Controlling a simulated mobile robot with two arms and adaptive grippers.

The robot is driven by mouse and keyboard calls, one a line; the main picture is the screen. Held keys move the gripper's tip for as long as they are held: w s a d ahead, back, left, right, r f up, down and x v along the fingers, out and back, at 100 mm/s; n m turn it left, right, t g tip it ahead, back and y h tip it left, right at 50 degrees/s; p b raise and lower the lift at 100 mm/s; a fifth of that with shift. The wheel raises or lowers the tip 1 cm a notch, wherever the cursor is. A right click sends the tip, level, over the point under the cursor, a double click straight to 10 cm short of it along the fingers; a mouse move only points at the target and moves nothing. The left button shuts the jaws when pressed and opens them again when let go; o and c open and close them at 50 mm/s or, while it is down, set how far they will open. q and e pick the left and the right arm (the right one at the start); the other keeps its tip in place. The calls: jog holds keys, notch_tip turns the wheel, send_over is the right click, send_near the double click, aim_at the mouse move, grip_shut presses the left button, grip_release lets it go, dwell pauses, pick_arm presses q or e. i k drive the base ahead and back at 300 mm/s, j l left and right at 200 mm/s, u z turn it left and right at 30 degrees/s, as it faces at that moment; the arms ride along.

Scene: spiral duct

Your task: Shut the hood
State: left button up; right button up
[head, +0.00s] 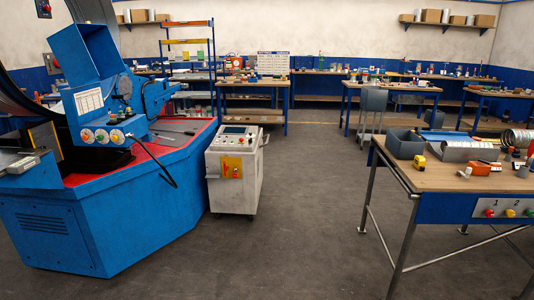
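The large blue spiral duct machine (60,235) stands at the left. A blue box-shaped hood (82,58) sits high on it, tilted, with its dark inner side showing toward the upper right; it looks raised, but its hinge is not clear. Below it are a white label plate (89,102) and a blue control box (103,131) with several coloured knobs. A large dark ring (22,92) rises behind the hood and is cut off by the picture edge. Neither of my grippers shows in the head view.
A white control cabinet (232,178) on casters stands right of the machine. A black cable (165,165) hangs over the machine's red deck (178,143). A workbench (450,178) with tools stands at the right. Grey floor (310,220) between them is clear.

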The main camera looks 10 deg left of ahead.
aim_at(86, 53)
jog(key=i+u, duration=0.15)
jog(key=i, duration=0.4)
jog(key=i+u, duration=0.15)
jog(key=i, duration=0.4)
jog(key=i+l+u, duration=0.1)
jog(key=i, duration=0.5)
jog(key=i+l+u, duration=0.15)
jog(key=i, duration=0.4)
